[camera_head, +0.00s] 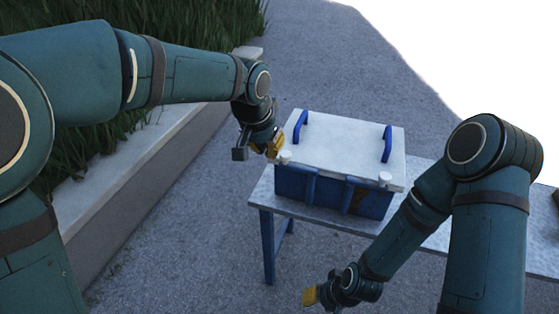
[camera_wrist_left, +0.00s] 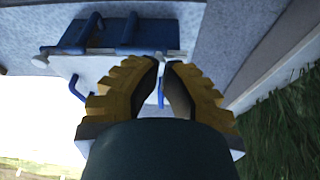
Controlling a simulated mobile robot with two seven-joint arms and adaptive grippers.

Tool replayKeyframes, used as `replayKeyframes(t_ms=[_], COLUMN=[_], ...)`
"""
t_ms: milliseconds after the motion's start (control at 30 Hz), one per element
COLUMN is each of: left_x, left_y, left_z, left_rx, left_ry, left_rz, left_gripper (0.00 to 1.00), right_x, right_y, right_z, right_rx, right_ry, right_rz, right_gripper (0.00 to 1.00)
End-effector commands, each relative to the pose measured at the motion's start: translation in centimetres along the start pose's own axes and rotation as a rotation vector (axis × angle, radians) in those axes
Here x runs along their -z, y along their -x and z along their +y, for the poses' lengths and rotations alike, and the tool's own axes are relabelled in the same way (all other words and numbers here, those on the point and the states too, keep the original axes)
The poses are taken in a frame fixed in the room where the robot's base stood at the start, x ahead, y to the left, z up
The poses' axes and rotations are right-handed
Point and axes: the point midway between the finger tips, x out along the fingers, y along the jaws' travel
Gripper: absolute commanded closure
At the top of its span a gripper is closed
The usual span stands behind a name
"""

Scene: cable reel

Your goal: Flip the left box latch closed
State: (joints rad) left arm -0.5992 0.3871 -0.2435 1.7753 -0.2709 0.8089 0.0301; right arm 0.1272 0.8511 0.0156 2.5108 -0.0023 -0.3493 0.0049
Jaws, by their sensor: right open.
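The blue box (camera_head: 330,200) stands on a table with its white lid (camera_head: 345,145) lying flat on top. Two blue bars run up its front; the left bar (camera_head: 310,186) also shows in the left wrist view (camera_wrist_left: 130,30). A white knob (camera_head: 285,157) sits at the lid's front left corner. Which part is the latch is not clear. My left gripper (camera_head: 273,148) has its yellow fingertips just beside this knob; contact is unclear. In the left wrist view its fingertips (camera_wrist_left: 162,63) are close together with a narrow gap. My right gripper (camera_head: 311,297) is open, low in front of the table.
The lid has two blue handles, left (camera_head: 300,126) and right (camera_head: 387,143). Another white knob (camera_head: 385,178) is at the front right corner. The table top (camera_head: 262,190) extends to the right behind my right arm. A low wall (camera_head: 150,150) with grass (camera_head: 100,140) runs along the left.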

Motion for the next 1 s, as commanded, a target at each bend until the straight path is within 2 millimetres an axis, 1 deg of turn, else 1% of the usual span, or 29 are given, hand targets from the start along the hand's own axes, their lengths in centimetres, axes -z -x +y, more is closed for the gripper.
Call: replayKeyframes(t_ms=[167, 267, 633, 700, 800, 1000], left_x=[-0.1, -0.2, -0.1, 1.0, 2.1, 3.4], left_y=[-1.4, -3.1, -10.4, -10.8, -11.3, -11.8], left_z=[0.0, 0.0, 0.0, 0.0, 0.0, 0.0], left_rx=[0.000, 0.000, 0.000, 0.001, 0.000, -0.001], left_ry=[0.000, 0.000, 0.001, 0.000, 0.001, 0.001], left_rz=[-0.003, -0.005, -0.004, 0.000, -0.001, 0.000], left_gripper=[1.00, 1.00, 1.00, 1.00, 1.00, 1.00], right_x=[0.0, 0.1, 0.2, 0.3, 0.3, 0.3], right_y=[-0.3, -0.7, -2.3, -2.3, -2.3, -2.4], right_z=[0.1, 0.3, 0.8, 0.9, 0.9, 0.9], right_rx=[0.000, 0.000, -0.001, -0.001, -0.001, -0.001], right_ry=[0.000, 0.000, 0.001, 0.001, 0.001, 0.002], right_rz=[0.001, 0.003, 0.011, 0.011, 0.012, 0.013], right_gripper=[0.56, 0.56, 0.56, 0.56, 0.56, 0.56])
